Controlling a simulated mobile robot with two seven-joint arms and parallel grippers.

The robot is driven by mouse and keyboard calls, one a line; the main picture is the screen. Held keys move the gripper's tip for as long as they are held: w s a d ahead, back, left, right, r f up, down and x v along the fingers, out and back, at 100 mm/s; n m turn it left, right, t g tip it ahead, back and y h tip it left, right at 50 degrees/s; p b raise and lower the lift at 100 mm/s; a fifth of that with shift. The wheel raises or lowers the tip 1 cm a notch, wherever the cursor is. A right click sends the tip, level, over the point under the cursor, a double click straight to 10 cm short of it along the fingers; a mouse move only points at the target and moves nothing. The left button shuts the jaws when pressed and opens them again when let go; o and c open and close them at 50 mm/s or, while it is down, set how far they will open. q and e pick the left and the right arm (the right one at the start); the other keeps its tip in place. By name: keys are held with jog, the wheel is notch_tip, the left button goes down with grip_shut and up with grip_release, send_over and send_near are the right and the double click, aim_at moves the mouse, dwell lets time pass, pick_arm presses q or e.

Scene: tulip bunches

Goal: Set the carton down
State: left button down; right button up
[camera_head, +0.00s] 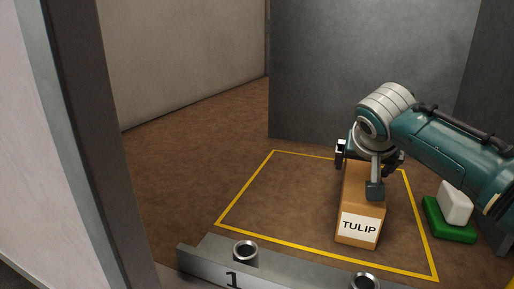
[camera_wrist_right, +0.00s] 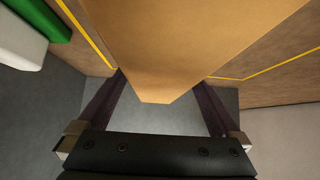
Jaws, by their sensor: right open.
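The carton (camera_head: 362,205) is a tan-orange box with a white label reading TULIP. It appears to stand on the brown floor inside the yellow outlined square (camera_head: 272,240), in its right part. My right gripper (camera_head: 368,172) is at the carton's upper end, with its jaws open. In the right wrist view the carton (camera_wrist_right: 190,45) fills the top middle, with a finger of the gripper (camera_wrist_right: 158,112) on either side of it. Whether either finger touches it is hard to tell. My left gripper is not in view.
A white block (camera_head: 455,203) rests on a green block (camera_head: 448,220), just right of the square. A grey rail (camera_head: 300,274) marked 1, with two round sockets, lies along the front. Grey panels stand behind. The left part of the square is clear.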

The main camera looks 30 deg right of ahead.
jog(key=p+v, duration=0.5)
jog(key=v, duration=0.6)
jog(key=s+a+f+n+g+y, duration=0.1)
jog(key=s+a+f+n+y, duration=0.2)
jog(key=s+a+n, duration=0.3)
jog(key=s+a+f+n+g+y, duration=0.1)
jog(key=s+a+f+n+y, duration=0.2)
jog(key=s+a, duration=1)
jog(key=n+y, duration=0.1)
jog(key=n, duration=0.2)
jog(key=shift+s+a, duration=0.35)
jog(key=shift+s, duration=0.05)
jog(key=shift+p, duration=0.3)
